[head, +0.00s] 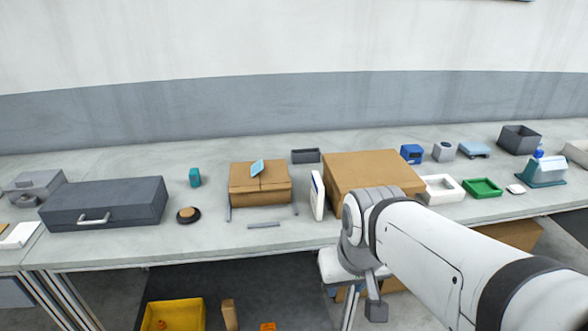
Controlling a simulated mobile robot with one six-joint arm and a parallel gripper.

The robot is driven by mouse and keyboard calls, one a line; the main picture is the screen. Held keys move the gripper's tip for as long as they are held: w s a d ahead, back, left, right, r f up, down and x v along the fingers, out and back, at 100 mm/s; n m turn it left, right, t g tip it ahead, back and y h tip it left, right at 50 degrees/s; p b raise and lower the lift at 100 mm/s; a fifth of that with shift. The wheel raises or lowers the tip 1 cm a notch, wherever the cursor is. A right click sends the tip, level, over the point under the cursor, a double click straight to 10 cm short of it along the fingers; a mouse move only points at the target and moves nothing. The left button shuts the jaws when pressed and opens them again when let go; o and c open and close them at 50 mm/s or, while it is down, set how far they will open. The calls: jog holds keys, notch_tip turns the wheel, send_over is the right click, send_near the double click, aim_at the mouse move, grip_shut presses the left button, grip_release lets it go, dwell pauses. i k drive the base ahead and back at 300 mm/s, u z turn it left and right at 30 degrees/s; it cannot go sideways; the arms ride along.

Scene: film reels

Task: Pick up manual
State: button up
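No item is plainly marked as the manual. A thin white-and-blue upright item (317,195), booklet-like, stands on the bench just left of a large cardboard box (372,172). A small light-blue flat item (258,167) lies tilted on top of a smaller cardboard box (259,185); I cannot tell which of the two is the manual. My gripper (376,312) hangs at the end of my white arm, in front of the bench edge and below the large box. It is apart from both items. Its fingers are too small and turned away to read.
A dark grey case (105,203), a teal block (195,177) and a round dark item (188,215) are at the left. White (441,188) and green (482,187) trays are at the right. A yellow bin (173,315) is below. Bare bench shows along the front.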

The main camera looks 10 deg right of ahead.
aim_at(317, 189)
jog(key=z, duration=2.1)
jog(key=k, duration=0.75)
jog(key=u, duration=1)
jog(key=i, duration=1.5)
jog(key=u, duration=0.05)
